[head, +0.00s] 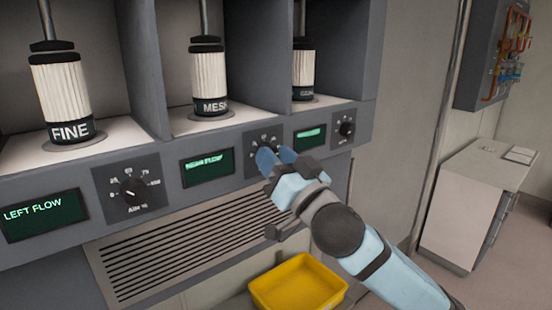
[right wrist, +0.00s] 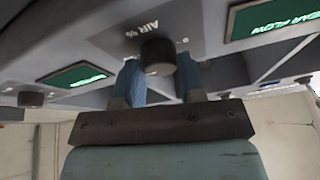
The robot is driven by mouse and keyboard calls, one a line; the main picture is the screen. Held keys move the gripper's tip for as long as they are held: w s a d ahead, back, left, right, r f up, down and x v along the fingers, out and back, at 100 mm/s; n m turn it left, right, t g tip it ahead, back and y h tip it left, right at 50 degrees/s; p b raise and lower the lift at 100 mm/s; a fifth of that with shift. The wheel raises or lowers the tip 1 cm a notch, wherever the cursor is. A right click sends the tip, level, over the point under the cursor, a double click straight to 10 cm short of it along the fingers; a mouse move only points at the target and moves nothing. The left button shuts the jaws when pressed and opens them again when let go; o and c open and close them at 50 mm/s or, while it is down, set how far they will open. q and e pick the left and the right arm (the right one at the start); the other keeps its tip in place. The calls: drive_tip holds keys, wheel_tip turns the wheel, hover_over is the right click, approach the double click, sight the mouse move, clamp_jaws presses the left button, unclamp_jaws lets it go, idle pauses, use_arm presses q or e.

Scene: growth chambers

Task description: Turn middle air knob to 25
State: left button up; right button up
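The middle air knob (head: 264,141) sits on a dark dial plate under the middle chamber, right of its green display (head: 207,167). My right gripper (head: 276,157) is at this knob and covers much of its dial in the head view. In the right wrist view the dark round knob (right wrist: 158,55) is between the two blue fingertips of my right gripper (right wrist: 160,72), which look closed in on its sides. The "AIR %" label shows upside down there. The knob's pointer and setting cannot be read. My left gripper is not in view.
The left air knob (head: 130,192) and the right air knob (head: 347,129) sit on the same panel. A vent grille (head: 190,240) lies below. A yellow bin (head: 298,284) stands under my right arm. A white cabinet (head: 470,205) is at the right.

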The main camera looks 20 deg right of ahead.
drive_tip(key=shift+n, duration=0.3)
drive_tip(key=n+g+y+p, duration=0.1)
drive_tip(key=n+g, duration=0.1)
drive_tip(key=n, duration=0.6)
drive_tip(key=n+g+y+p, duration=0.2)
drive_tip(key=n+g, duration=0.1)
drive_tip(key=n, duration=0.5)
drive_tip(key=n+g+y+p, duration=0.1)
drive_tip(key=n+g, duration=0.2)
drive_tip(key=n, duration=0.5)
drive_tip(key=shift+d+r, duration=0.15)
drive_tip(key=shift+r, duration=0.2)
drive_tip(key=n+h, duration=0.1)
drive_tip(key=n, duration=0.1)
drive_tip(key=n+g+h, duration=0.1)
drive_tip(key=n, duration=0.2)
drive_tip(key=shift+f+n, duration=0.1)
drive_tip(key=shift+n, duration=0.2)
